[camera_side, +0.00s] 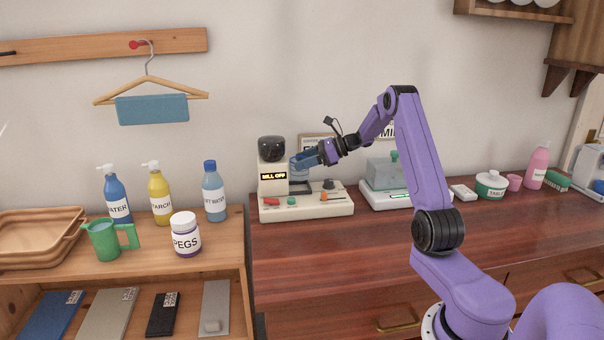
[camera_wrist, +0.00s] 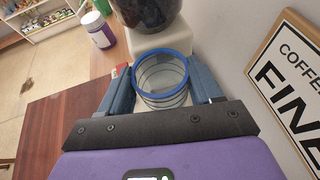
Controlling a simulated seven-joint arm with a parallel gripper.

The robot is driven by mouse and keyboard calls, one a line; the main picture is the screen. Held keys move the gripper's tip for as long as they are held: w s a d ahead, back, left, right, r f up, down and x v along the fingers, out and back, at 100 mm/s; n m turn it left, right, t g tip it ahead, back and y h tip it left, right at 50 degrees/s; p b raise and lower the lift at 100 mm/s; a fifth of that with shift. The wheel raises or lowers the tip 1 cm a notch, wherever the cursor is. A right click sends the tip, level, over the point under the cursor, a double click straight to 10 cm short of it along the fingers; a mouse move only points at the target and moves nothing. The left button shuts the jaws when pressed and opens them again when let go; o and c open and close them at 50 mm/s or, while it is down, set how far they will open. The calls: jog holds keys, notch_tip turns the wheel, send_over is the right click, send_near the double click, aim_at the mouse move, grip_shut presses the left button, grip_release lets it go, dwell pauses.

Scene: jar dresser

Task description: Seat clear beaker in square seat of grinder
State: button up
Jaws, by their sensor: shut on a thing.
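The clear beaker (camera_wrist: 162,76) has a blue rim and dark rings around its wall. In the wrist view my gripper (camera_wrist: 161,90) is shut on it, one blue finger on each side, and its open top faces the camera. The grinder (camera_side: 273,178) is a cream machine with a dark hopper and a "MILL OFF" display, on the dresser top. In the side view my gripper (camera_side: 300,161) is at the grinder's right side, above its base.
A second pale machine (camera_side: 388,180) stands right of the grinder. A framed coffee sign (camera_wrist: 290,80) is close by on the wall side. A white-lidded pegs jar (camera_side: 186,234) and several bottles stand on the left shelf. The dresser's front top (camera_side: 330,245) is clear.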

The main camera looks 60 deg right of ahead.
aim_at(302, 172)
jog(key=shift+w+d+f, duration=0.2)
jog(key=shift+w+f, duration=0.15)
jog(key=shift+f, duration=0.15)
jog(key=shift+w+d+f, duration=0.15)
jog(key=shift+w+f, duration=0.15)
jog(key=shift+f, duration=1.65)
jog(key=shift+f, duration=0.1)
jog(key=o, duration=1.1)
